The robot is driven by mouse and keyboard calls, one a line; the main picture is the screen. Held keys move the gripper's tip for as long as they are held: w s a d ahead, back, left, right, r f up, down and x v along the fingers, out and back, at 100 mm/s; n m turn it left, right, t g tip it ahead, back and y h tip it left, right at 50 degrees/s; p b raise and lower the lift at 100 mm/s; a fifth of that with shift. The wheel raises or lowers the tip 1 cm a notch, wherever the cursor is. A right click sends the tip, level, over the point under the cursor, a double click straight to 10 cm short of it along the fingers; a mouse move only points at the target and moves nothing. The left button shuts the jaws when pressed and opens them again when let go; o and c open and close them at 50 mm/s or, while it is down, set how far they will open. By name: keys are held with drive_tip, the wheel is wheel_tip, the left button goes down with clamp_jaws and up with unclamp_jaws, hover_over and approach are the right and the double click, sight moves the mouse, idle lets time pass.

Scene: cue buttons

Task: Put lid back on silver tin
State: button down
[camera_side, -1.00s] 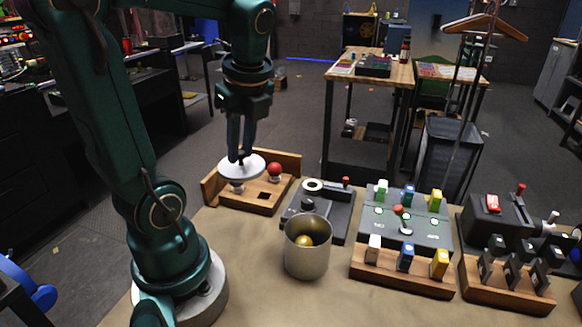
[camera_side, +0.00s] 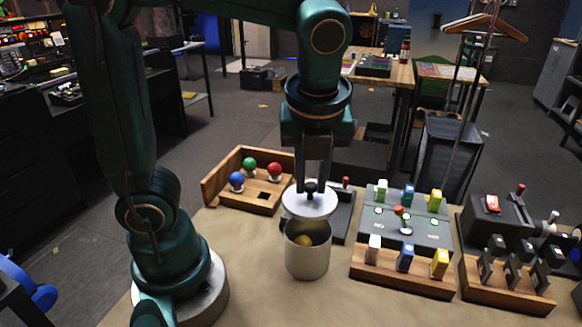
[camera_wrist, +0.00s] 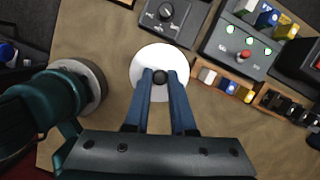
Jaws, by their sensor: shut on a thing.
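The silver tin (camera_side: 307,258) stands open and upright on the table in the side view, with a yellow ball (camera_side: 303,240) inside. My gripper (camera_side: 311,188) is shut on the dark knob of the round pale lid (camera_side: 309,205). The lid is held roughly level above the tin, and a gap shows between it and the rim. In the wrist view the lid (camera_wrist: 148,62) lies below my gripper (camera_wrist: 160,76) and hides the tin.
A wooden tray (camera_side: 248,197) with blue, green and red balls stands at left. Behind the lid is a dark dial box (camera_wrist: 170,18). A button panel (camera_side: 410,229) and wooden block rack (camera_side: 400,272) stand close on the right. Table in front of the tin is clear.

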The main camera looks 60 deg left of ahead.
sight(310, 202)
drive_tip(key=shift+f, duration=2.55)
drive_tip(key=shift+f, duration=0.2)
drive_tip(key=shift+c, duration=1)
unclamp_jaws()
drive_tip(key=shift+r, duration=0.1)
drive_tip(key=shift+r, duration=3.4)
